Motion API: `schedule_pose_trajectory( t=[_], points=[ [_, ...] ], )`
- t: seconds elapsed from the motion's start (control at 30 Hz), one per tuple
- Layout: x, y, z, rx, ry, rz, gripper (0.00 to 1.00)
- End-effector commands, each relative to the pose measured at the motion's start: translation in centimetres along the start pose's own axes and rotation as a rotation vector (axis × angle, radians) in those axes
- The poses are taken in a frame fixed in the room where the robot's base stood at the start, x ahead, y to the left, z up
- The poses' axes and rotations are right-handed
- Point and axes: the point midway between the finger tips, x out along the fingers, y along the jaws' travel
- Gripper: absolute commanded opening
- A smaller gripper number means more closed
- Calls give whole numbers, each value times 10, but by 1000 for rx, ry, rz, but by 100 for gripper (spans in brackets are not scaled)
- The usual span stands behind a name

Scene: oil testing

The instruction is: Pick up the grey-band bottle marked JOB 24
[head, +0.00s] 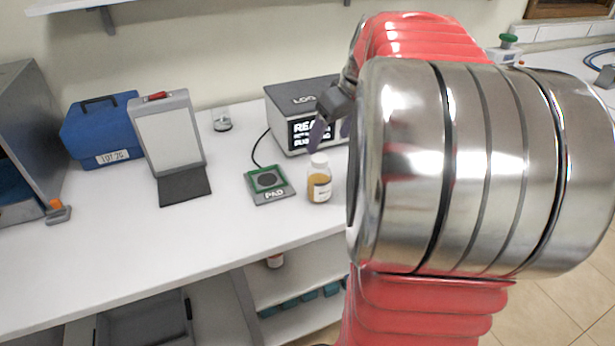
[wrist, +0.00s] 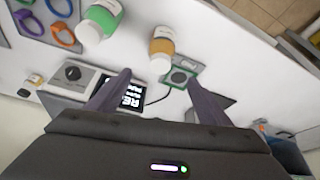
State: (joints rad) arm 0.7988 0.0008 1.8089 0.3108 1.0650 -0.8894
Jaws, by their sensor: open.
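An amber bottle (head: 319,185) with a white cap and a pale label stands upright on the white bench, right of the green-edged pad. The label is too small to read, so I cannot confirm JOB 24 or a grey band. In the wrist view the amber bottle (wrist: 161,47) lies beyond my fingertips, roughly between their lines. My gripper (wrist: 158,80) is open with nothing between its fingers. In the head view my gripper (head: 331,132) is above and behind the bottle, apart from it, and partly hidden by my arm.
The pad (head: 270,182) sits close left of the bottle, wired to a box with a screen (head: 290,100) behind. A tilted white board (head: 168,138) and blue case (head: 95,130) stand left. The wrist view shows a green bottle (wrist: 103,20) and coloured rings (wrist: 61,35) nearby.

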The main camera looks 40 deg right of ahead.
Motion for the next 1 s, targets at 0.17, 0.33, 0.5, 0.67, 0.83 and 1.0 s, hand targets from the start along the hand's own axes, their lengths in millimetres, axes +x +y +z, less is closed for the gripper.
schedule_pose_trajectory(
  t=[0.17,0.33,0.5,0.67,0.83,1.0],
  points=[
    [3,-1,0,0,-1,-1,72],
    [19,-1,0,0,-1,-2,72],
    [46,-2,0,-1,-2,-3,72],
    [70,-2,0,0,-2,-3,72],
    [85,-2,0,-1,0,-1,72],
    [86,-2,0,-1,1,0,72]
  ],
)
